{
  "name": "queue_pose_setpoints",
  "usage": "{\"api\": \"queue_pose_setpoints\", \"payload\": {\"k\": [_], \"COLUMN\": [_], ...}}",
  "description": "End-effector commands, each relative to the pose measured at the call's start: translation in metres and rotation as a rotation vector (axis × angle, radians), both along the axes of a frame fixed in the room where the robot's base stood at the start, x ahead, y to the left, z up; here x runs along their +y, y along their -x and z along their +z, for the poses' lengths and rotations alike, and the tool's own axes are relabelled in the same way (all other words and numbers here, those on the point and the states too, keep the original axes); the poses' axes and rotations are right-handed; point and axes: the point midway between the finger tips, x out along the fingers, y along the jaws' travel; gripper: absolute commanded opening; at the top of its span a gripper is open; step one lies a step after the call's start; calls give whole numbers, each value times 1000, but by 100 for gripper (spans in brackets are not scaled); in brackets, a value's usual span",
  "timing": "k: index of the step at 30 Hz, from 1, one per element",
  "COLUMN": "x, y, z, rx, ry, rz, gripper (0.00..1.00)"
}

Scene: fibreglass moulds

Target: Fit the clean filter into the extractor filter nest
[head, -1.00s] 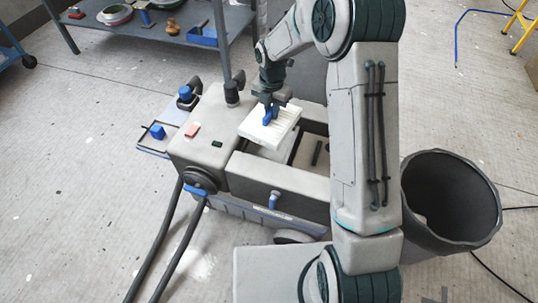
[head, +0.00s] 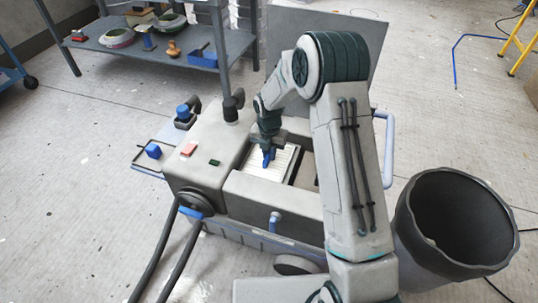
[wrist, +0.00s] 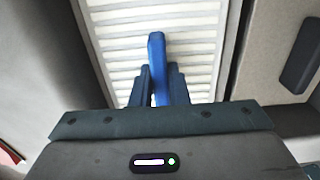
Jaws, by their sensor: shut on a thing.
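The clean filter (head: 283,159) is a white pleated panel with a blue pull tab (wrist: 157,62). It lies low inside the open box of the grey extractor (head: 208,150), toward the left of the opening. My gripper (head: 268,157) points down from above and is shut on the filter's blue tab. In the wrist view the white slats (wrist: 110,50) fill the space ahead of the fingers, between grey walls. The nest under the filter is hidden, so I cannot tell whether the filter is fully seated.
A dark bin (head: 455,215) stands right of my arm. A shelf (head: 130,38) with several items is at the back left. A side tray (head: 146,156) holds a blue item. The floor at left is clear.

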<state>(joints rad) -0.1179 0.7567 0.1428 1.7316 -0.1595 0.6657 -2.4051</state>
Motion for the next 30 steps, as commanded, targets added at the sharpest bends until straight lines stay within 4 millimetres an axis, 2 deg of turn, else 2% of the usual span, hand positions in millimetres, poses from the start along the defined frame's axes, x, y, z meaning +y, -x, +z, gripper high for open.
{"api": "queue_pose_setpoints", "payload": {"k": [8, 9, 11, 12, 22, 26, 30], "x": [0, 0, 0, 0, 0, 0, 0], "y": [0, 0, 0, 0, 0, -1, -1], "z": [0, -1, -1, -1, 5, 25, 56], "rx": [-1, -1, -1, -1, -1, -5, -5], "ry": [-1, -1, -1, -1, -1, -2, -2], "rz": [0, 0, 0, 0, -1, -1, -2], "gripper": [0, 17, 34, 36, 36, 36, 36]}}
